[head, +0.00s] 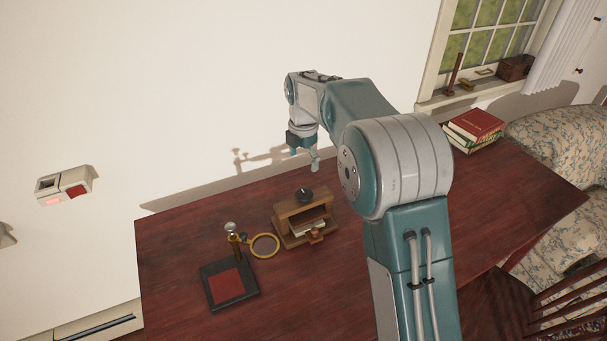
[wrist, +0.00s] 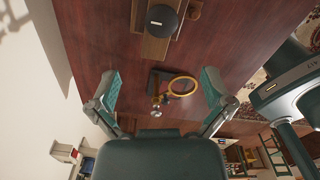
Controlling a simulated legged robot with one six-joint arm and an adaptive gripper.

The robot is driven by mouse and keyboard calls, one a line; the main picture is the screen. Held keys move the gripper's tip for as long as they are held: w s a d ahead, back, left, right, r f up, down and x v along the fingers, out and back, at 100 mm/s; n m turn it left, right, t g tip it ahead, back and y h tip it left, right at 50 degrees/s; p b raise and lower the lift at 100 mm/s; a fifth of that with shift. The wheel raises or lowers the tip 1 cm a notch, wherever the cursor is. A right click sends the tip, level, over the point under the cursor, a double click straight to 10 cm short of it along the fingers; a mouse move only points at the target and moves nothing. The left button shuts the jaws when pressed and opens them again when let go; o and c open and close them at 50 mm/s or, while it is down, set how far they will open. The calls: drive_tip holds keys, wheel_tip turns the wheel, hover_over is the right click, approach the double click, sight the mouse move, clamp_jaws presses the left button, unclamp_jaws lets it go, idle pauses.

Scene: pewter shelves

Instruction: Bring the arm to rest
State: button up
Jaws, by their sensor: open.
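My arm reaches out over the dark red table (head: 390,265). My gripper (head: 314,160) hangs from the wrist near the wall side, above the table and close to the wooden box. In the wrist view my gripper (wrist: 160,86) is open, its two green-padded fingers wide apart with nothing held between them. Part of the gripper is hidden by the wrist in the head view.
A wooden box (head: 283,227) with a black round item (head: 304,194) on top stands below my gripper. A yellow-rimmed magnifier (head: 251,246) and a dark tray (head: 213,302) with a red pad are left of it. Books (head: 474,127) lie at the right.

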drive_tip(key=shift+r, duration=0.6)
drive_tip(key=s+d+r+m+t, duration=0.1)
drive_tip(key=s+d+r+m, duration=0.3)
drive_tip(key=s+r+m, duration=0.3)
drive_tip(key=s+d+r+m+t, duration=0.2)
drive_tip(key=s+d+r+m, duration=0.3)
drive_tip(key=s, duration=0.4)
drive_tip(key=s+d+f+m+t, duration=0.1)
drive_tip(key=s+f+m, duration=0.1)
drive_tip(key=s+m, duration=0.5)
drive_tip(key=s+d+f+m+t, duration=0.1)
drive_tip(key=s+d+m, duration=0.1)
drive_tip(key=s+m, duration=0.4)
drive_tip(key=s, duration=0.5)
drive_tip(key=shift+f+m+t, duration=0.3)
drive_tip(key=shift+f+m, duration=0.1)
